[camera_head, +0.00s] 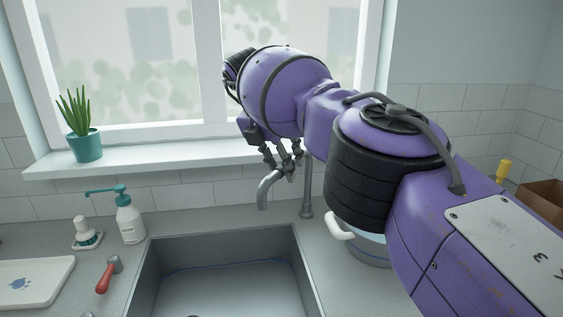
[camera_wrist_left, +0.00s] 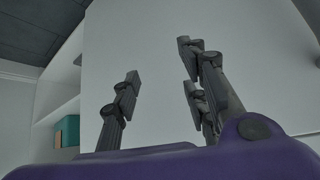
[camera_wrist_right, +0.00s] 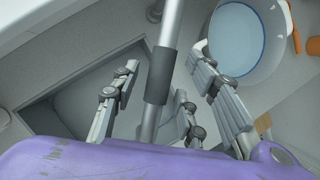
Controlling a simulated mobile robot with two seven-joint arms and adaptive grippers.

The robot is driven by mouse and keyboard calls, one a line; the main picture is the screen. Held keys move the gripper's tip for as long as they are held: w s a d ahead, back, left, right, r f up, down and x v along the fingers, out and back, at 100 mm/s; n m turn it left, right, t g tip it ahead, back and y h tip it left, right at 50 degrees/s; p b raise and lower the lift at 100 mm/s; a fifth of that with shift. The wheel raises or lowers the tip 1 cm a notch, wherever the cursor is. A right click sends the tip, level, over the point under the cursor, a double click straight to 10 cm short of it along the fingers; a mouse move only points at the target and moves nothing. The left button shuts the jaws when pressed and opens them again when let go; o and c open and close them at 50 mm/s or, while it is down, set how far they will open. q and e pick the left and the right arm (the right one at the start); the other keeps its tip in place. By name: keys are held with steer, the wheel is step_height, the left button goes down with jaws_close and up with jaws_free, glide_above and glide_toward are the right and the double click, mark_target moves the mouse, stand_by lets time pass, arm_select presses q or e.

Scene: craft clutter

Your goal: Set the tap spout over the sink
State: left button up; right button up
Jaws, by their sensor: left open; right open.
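The grey metal tap spout (camera_head: 268,190) curves down beside its upright post (camera_head: 307,190) at the back of the sink (camera_head: 225,247). Its tip hangs near the back rim; I cannot tell exactly how far over the basin it reaches. My right gripper (camera_head: 280,160) is open at the spout. In the right wrist view the spout's dark sleeve (camera_wrist_right: 160,78) runs between the spread fingers of this gripper, and the sink (camera_wrist_right: 85,95) lies at left. No firm grip shows. My left gripper (camera_wrist_left: 160,75) is open and empty, facing a plain pale surface.
A white soap bottle (camera_head: 130,222), a smaller dispenser (camera_head: 86,234), a red-handled tool (camera_head: 107,275) and a white board (camera_head: 35,281) lie left of the sink. A pot (camera_head: 370,249) stands partly hidden behind my right arm. A plant (camera_head: 83,140) is on the sill.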

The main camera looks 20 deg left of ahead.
steer(key=v, duration=1.2)
steer(key=shift+s, duration=0.1)
steer(key=shift+f, duration=0.15)
